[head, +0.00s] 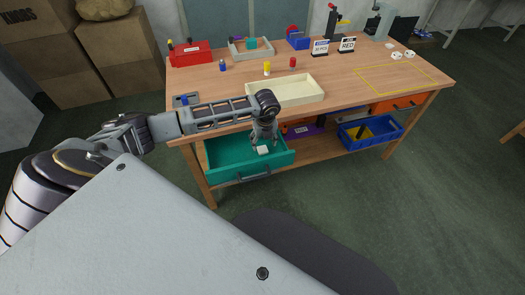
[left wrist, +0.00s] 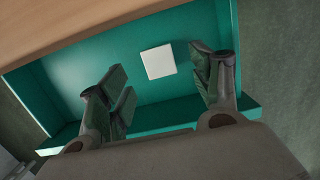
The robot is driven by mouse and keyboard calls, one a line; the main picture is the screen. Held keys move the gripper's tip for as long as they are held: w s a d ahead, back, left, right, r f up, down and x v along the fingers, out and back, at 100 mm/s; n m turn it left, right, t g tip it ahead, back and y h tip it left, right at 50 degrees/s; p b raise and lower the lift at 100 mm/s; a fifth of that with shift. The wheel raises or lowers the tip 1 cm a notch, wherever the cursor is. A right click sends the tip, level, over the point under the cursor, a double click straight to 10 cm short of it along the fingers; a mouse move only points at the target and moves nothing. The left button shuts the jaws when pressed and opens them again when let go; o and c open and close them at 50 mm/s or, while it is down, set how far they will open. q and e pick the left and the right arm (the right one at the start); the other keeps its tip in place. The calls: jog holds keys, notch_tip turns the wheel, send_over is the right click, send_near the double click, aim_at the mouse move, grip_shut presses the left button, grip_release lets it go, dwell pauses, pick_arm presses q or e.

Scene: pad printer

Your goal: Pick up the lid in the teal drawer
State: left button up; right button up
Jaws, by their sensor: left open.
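The teal drawer (head: 225,155) is pulled out under the left part of the workbench. A small white square lid (head: 263,150) lies in it, toward its right side. My left gripper (head: 264,140) points down over the drawer, just above the lid in the head view. In the left wrist view the lid (left wrist: 158,62) lies flat on the teal drawer floor (left wrist: 75,75), between the lines of the two spread fingers and beyond their tips. The left gripper (left wrist: 165,85) is open and empty. My right gripper is not in view.
The workbench top (head: 340,95) overhangs the back of the drawer. A cream tray (head: 290,102) stands on it near the front edge. A blue bin (head: 385,145) sits on the lower shelf at right, below an orange drawer (head: 393,104). The floor in front is clear.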

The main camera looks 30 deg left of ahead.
aim_at(263, 149)
pick_arm(q)
jog(key=shift+a+f, duration=0.15)
jog(key=shift+f, duration=2.15)
jog(key=shift+w+a+f, duration=0.1)
jog(key=shift+f, duration=0.2)
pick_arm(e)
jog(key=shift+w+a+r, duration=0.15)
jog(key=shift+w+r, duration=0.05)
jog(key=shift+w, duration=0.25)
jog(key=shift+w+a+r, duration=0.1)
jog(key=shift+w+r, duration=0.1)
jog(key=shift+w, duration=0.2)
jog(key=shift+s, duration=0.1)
pick_arm(q)
jog(key=c, duration=0.8)
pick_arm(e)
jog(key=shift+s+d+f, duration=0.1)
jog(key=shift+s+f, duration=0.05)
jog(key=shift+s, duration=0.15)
